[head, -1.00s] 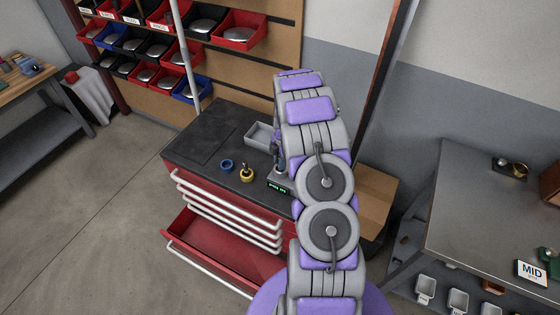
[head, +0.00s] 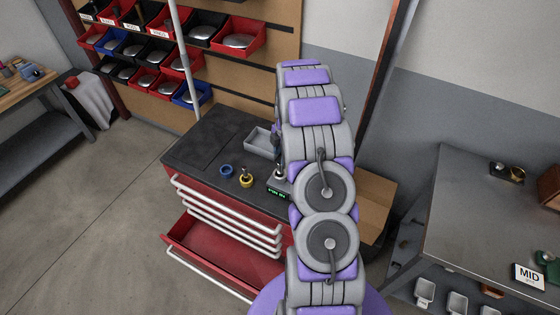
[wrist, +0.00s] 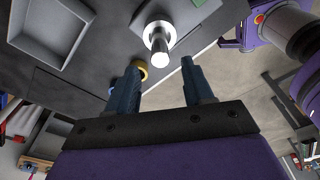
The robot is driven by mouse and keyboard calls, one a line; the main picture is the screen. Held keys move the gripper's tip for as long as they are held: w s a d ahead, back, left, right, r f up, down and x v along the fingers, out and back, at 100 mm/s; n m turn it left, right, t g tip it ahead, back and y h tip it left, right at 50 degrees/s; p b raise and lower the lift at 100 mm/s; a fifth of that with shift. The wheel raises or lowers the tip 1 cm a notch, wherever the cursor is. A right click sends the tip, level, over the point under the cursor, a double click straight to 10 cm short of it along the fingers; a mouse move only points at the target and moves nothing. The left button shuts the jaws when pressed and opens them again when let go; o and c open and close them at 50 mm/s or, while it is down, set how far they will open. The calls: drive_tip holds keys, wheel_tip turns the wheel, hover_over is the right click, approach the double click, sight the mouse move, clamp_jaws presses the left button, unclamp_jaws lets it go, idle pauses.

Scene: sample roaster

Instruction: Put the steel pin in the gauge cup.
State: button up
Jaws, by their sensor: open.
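The steel pin (wrist: 159,46) is a bright cylinder in the wrist view, pointing up towards the camera. It stands out of a pale round collar, which looks like the gauge cup (wrist: 152,26); how deep it sits cannot be seen. In the head view the small steel upright (head: 279,173) stands at the gauge with the green display (head: 278,192) on the cabinet top. My gripper (wrist: 162,76) is open and empty. Its fingers are apart, and the pin shows beyond their tips, apart from them. My arm hides part of the gauge's surroundings in the head view.
A grey tray (wrist: 82,17) lies beside the gauge. A blue ring (head: 226,171) and a yellow piece with a dark post (head: 246,178) stand left of the gauge. The red cabinet's lower drawer (head: 215,255) is open. The cabinet top's left part is clear.

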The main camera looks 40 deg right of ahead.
drive_tip(key=r, duration=0.5)
drive_tip(key=shift+d+p, duration=0.25)
drive_tip(key=shift+p, duration=0.05)
drive_tip(key=s+a+r+m+g, duration=0.1)
drive_tip(key=s+a+r+m, duration=0.35)
drive_tip(key=a+r, duration=0.5)
drive_tip(key=s+a+r+m, duration=0.3)
drive_tip(key=s+a+r, duration=0.35)
drive_tip(key=a, duration=0.55)
drive_tip(key=s+a+r+m, duration=0.1)
drive_tip(key=s+a+m, duration=0.1)
drive_tip(key=s, duration=0.5)
drive_tip(key=s+a+r+m+h, duration=0.1)
drive_tip(key=s+a+m, duration=0.2)
drive_tip(key=s+a, duration=0.2)
drive_tip(key=s+a+r+m+g, duration=0.1)
drive_tip(key=s+a+r+m, duration=0.1)
drive_tip(key=s, duration=0.8)
drive_tip(key=shift+s+a+m, duration=0.2)
drive_tip(key=shift+a+m, duration=0.45)
drive_tip(key=shift+a, duration=0.2)
drive_tip(key=shift+r, duration=0.1)
